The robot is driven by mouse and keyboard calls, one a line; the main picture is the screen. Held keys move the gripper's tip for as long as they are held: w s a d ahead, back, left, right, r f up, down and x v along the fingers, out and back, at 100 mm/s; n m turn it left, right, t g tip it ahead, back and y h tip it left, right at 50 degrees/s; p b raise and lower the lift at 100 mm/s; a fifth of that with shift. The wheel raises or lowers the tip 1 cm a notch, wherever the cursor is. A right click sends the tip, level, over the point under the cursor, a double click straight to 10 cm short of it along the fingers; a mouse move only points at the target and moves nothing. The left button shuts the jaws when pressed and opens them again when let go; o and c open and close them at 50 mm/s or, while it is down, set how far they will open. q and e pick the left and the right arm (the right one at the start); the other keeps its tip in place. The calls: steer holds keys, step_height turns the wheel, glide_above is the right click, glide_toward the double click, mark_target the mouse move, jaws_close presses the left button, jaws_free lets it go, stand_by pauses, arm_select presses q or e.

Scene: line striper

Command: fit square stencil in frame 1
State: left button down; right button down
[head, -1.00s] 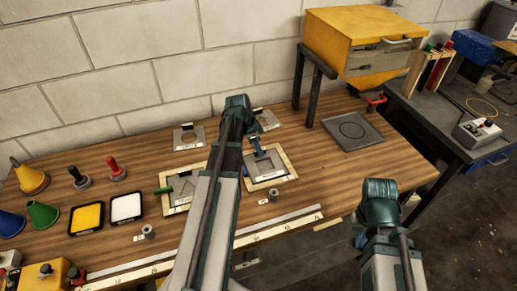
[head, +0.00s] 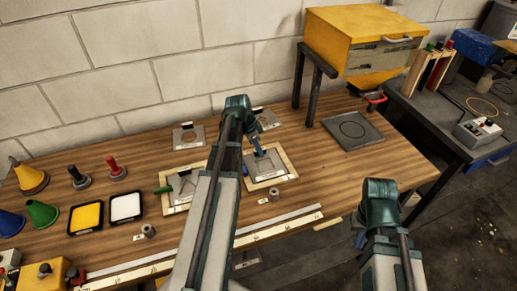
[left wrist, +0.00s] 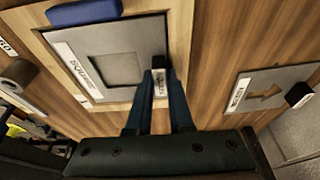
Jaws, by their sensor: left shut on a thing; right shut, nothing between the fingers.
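The square stencil (left wrist: 108,62) is a grey plate with a square opening and a "SQUARE" label. It lies over the pale wooden frame (left wrist: 182,30) with the blue handle (left wrist: 85,10); the frame's border shows around it. I cannot tell if the plate sits fully flush. In the head view the stencil (head: 268,166) and frame (head: 292,176) are at the middle of the bench. My left gripper (left wrist: 158,78) is shut on the stencil's black grip at the plate's edge. It also shows in the head view (head: 258,150). My right gripper (head: 360,239) is shut and empty beyond the bench's front edge.
A second frame with a green handle (head: 163,190) stands close on the left. An arrow stencil (left wrist: 268,95) and another stencil (head: 188,137) lie behind. A long rule (head: 280,229) runs along the front. The bench right of the frame is clear up to a dark plate (head: 352,130).

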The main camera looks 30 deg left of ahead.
arm_select(q)
steer(key=c, duration=0.7)
jaws_free()
steer(key=shift+c, duration=0.2)
steer(key=shift+c, duration=0.5)
steer(key=shift+r, duration=0.1)
steer(key=p+v, duration=0.7)
steer(key=shift+s+a+r+p, duration=0.1)
steer(key=shift+r+p, duration=0.2)
steer(key=shift+r, duration=0.05)
stand_by(0.5)
